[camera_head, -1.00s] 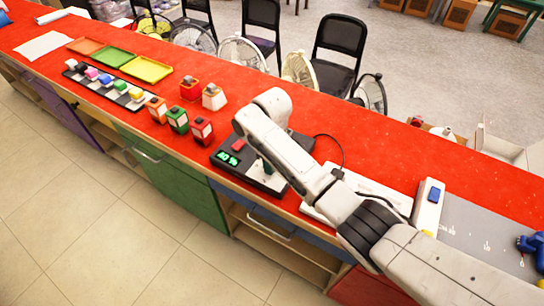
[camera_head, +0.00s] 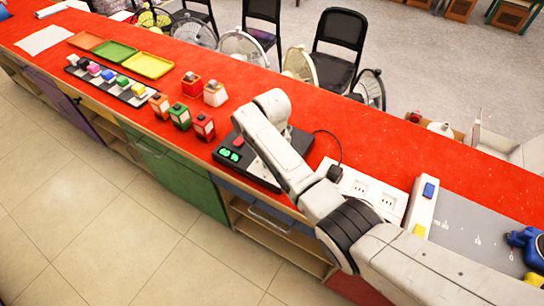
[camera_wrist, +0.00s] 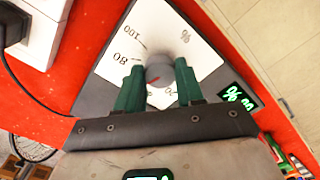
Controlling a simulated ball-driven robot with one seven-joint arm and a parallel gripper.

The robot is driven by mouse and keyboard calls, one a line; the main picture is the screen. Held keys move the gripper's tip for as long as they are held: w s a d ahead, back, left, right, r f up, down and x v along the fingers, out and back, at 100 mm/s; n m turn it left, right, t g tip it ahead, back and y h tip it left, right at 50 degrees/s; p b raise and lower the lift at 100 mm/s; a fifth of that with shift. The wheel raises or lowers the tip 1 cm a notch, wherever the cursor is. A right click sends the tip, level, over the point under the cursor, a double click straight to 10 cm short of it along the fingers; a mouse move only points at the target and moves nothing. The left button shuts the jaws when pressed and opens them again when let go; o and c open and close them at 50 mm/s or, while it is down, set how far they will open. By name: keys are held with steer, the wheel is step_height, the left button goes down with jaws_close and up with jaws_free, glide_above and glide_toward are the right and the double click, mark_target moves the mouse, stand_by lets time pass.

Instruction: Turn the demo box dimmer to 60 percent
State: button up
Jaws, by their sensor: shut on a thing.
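The demo box (camera_head: 222,158) is a dark box on the red counter, with a lit green display on its left end. My arm covers much of it in the head view. In the wrist view its white dial plate (camera_wrist: 205,55) shows 100 and 80, and a grey dimmer knob (camera_wrist: 159,74) sits at the middle. A small red mark on the knob points to the lower left, below the 80. My gripper (camera_wrist: 158,70) has its two green fingers shut on the knob's sides. The fingers hide part of the scale. The display digits (camera_wrist: 238,100) are too small to read surely.
A black cable runs from the box to a plug on a white socket strip (camera_head: 366,190). Several small coloured blocks stand left of the box, with a row of coloured pieces and three trays (camera_head: 149,66) further left. Chairs and fans stand behind the counter.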

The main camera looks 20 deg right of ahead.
steer(key=shift+r+m, duration=0.1)
steer(key=shift+m, duration=0.2)
steer(key=shift+w, duration=0.1)
steer(key=o, duration=1)
steer(key=shift+o, duration=0.2)
step_height(320, 180, up, 11)
steer(key=b, duration=0.1)
steer(key=shift+f, duration=0.25)
